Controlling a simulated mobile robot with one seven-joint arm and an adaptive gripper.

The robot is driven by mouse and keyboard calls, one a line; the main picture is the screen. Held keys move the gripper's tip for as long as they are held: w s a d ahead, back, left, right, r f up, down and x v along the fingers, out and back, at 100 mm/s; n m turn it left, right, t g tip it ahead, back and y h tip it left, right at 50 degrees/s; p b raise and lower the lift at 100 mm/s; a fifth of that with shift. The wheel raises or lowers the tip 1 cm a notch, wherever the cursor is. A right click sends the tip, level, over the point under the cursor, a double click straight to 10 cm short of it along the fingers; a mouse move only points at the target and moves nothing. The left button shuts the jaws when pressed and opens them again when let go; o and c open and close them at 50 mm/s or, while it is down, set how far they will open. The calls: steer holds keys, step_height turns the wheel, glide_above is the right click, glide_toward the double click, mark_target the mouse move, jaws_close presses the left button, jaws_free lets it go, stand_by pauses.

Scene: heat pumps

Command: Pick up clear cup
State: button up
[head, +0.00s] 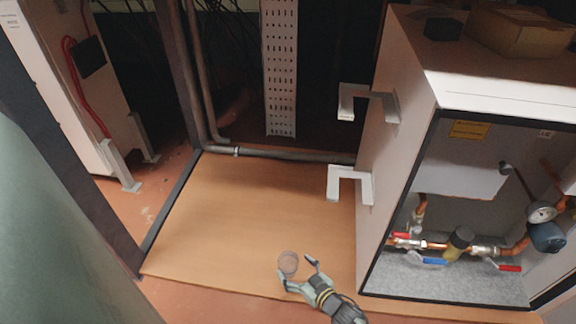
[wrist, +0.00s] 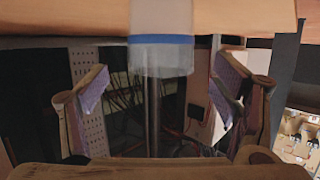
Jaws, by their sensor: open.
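The clear cup (head: 288,262) stands on the tan wooden board (head: 225,215) near its front edge. My gripper (head: 297,268) is open, with its fingertips close to the cup, one on either side in the head view. In the wrist view the cup (wrist: 161,38) is see-through with a blue band and sits at the top centre against the board (wrist: 60,18). My open fingers (wrist: 160,85) show left and right below it, with a gap between them. I cannot tell whether either finger touches the cup.
A large open cabinet (head: 402,130) with pipes, valves and a gauge (head: 541,212) stands to the right. Two white brackets (head: 350,184) stick out from its side. A grey pipe (head: 290,156) runs along the board's back edge. The board left of the cup is clear.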

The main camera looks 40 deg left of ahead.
mark_target(283, 255)
steer(key=b+x, duration=0.1)
steer(key=x, duration=0.3)
steer(key=shift+a+f, duration=0.1)
steer(key=shift+a, duration=0.1)
steer(key=shift+c, duration=0.2)
steer(key=c, duration=1)
